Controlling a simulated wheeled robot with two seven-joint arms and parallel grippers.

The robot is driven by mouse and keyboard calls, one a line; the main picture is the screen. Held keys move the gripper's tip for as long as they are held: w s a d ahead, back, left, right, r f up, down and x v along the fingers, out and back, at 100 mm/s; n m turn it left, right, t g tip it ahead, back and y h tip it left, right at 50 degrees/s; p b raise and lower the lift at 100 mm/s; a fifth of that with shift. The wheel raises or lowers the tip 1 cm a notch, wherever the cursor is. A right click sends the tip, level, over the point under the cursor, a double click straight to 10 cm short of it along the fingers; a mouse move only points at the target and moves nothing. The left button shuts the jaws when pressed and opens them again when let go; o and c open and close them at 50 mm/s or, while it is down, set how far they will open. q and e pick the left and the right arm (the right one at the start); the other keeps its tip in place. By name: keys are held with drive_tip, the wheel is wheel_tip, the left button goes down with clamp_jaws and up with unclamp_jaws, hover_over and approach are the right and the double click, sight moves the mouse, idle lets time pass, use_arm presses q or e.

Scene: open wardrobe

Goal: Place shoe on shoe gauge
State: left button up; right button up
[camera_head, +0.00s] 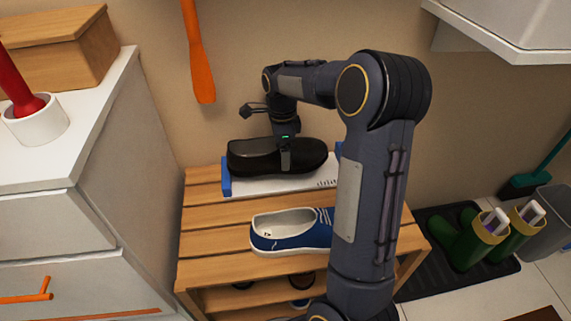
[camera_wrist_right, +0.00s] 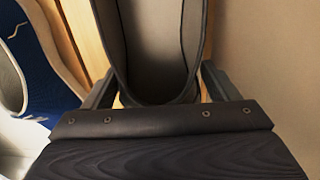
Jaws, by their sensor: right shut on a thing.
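A black shoe (camera_head: 250,156) is at the shoe gauge, over its white plate, at the back of the wooden rack. The shoe gauge (camera_head: 270,187) is a white plate with blue ends and dark marks. My right gripper (camera_head: 286,158) reaches down from above and is shut on the black shoe. In the right wrist view the shoe (camera_wrist_right: 152,50) sits between the two fingers (camera_wrist_right: 158,92). I cannot tell whether its sole touches the plate. My left gripper is not in view.
A blue shoe (camera_head: 285,240) stands on the slatted rack (camera_head: 215,270) in front of the gauge, partly behind my arm. A white drawer cabinet (camera_head: 85,170) is at the left. An orange shoehorn (camera_head: 199,60) hangs on the wall. Green boots (camera_head: 462,240) stand at the right.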

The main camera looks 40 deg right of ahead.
drive_tip(key=shift+w+d+f, duration=0.1)
drive_tip(key=shift+d+f, duration=0.25)
drive_tip(key=shift+f, duration=0.05)
drive_tip(key=f, duration=0.1)
drive_tip(key=f+b, duration=0.2)
drive_tip(key=shift+d+f, duration=0.3)
drive_tip(key=shift+f, duration=0.1)
drive_tip(key=shift+r, duration=0.1)
